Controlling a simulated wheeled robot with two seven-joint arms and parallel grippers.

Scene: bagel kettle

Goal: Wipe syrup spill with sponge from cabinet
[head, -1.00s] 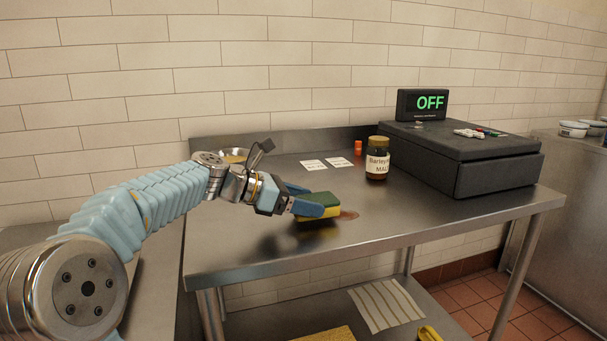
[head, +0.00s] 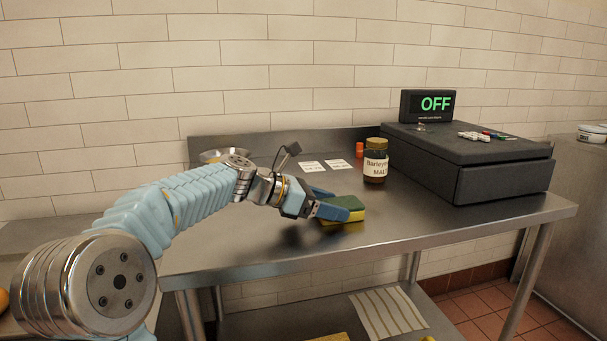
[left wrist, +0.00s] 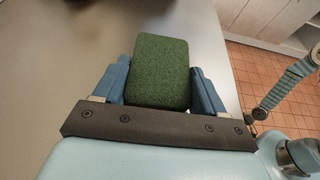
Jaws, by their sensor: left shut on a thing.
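My left gripper (head: 328,206) is shut on a sponge (head: 346,204) with a green top and a yellow underside. The sponge is flat, at or just above the steel table (head: 260,250); I cannot tell if it touches. In the left wrist view the sponge's green face (left wrist: 160,72) sits between the two blue fingers. The brown syrup spill is not visible now; the sponge covers the area where it showed. My right gripper is not in the head view.
A striped cloth (head: 388,312) lies on the lower shelf.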

